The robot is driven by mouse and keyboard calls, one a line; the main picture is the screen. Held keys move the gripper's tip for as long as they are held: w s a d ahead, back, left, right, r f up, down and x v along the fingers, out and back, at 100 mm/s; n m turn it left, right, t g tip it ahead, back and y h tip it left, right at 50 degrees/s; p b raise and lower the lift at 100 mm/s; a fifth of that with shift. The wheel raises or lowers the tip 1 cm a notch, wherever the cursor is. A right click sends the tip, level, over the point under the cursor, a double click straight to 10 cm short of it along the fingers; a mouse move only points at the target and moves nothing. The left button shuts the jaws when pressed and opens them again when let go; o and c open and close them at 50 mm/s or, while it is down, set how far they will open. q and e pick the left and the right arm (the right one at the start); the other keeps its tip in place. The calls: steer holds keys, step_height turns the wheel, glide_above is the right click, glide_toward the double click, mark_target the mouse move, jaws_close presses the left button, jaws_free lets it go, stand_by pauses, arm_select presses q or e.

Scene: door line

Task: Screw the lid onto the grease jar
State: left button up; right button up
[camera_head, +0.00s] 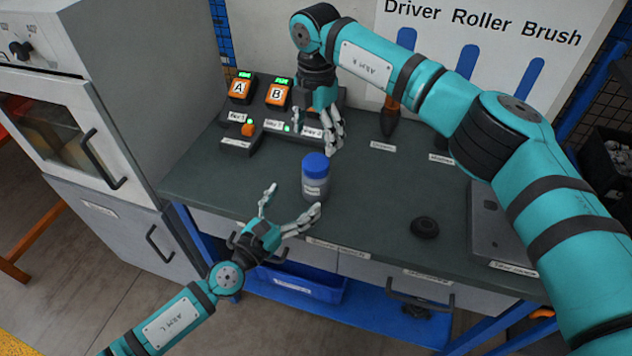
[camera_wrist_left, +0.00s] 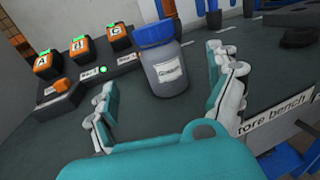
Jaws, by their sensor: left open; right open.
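The grease jar (camera_head: 315,191) stands upright near the front edge of the dark bench, a grey body with a white label. Its blue lid (camera_head: 315,164) sits on top; I cannot tell how tightly. In the left wrist view the jar (camera_wrist_left: 168,72) and lid (camera_wrist_left: 154,34) show beyond and between my open fingers. My left gripper (camera_head: 294,201) is open at the front of the bench, its fingers pointing toward the jar, with nothing held. My right gripper (camera_head: 317,127) is open and empty, hanging above the bench just behind the lid.
Orange button blocks (camera_head: 240,91) stand at the back left, with a third in the wrist view (camera_wrist_left: 119,36). A dark round object (camera_head: 425,227) and a grey laptop-like device (camera_head: 500,228) lie to the right. A white cabinet (camera_head: 75,120) borders the bench's left. Bench around the jar is clear.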

mark_target(316, 175)
arm_select(q)
steer(key=x, duration=0.9)
steer(key=shift+w+d, duration=0.15)
steer(key=shift+w, duration=0.15)
